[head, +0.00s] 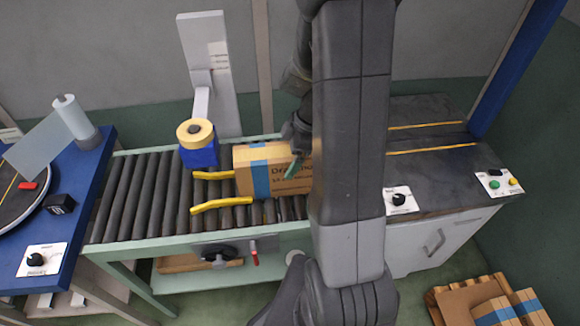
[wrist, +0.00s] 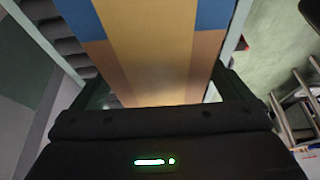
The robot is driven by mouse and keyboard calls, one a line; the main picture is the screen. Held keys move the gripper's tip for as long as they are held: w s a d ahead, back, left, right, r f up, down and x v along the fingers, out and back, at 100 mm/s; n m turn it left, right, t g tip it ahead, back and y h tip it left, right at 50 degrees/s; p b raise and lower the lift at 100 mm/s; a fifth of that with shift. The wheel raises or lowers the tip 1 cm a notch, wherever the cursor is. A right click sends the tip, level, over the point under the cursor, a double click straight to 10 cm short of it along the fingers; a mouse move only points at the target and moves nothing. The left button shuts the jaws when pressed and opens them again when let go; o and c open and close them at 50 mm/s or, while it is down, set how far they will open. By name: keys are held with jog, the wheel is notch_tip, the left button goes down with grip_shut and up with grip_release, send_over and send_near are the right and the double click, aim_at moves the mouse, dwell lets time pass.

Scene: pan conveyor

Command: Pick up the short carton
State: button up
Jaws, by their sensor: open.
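A brown carton (head: 246,178) with blue tape and printing lies on the roller conveyor, beside yellow guide rails. My gripper (head: 293,165) is at the carton's right end, partly hidden behind my arm. In the wrist view, the tan carton with blue tape (wrist: 150,45) fills the middle. My open gripper (wrist: 163,92) has one dark finger at each side of it. The carton lies between the fingers, with a narrow gap showing at the right. Whether either finger touches it, I cannot tell.
A blue tape unit with a yellow roll (head: 197,145) stands at the conveyor's back, left of the carton. Yellow rails (head: 222,204) flank the carton's left side. A dark-topped cabinet (head: 430,175) is at right. Cartons (head: 495,312) rest on a pallet at lower right.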

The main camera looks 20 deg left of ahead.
jog(key=shift+s+a+f, duration=0.1)
jog(key=shift+f, duration=0.25)
jog(key=shift+c, duration=0.2)
jog(key=shift+r, duration=0.1)
jog(key=c, duration=2)
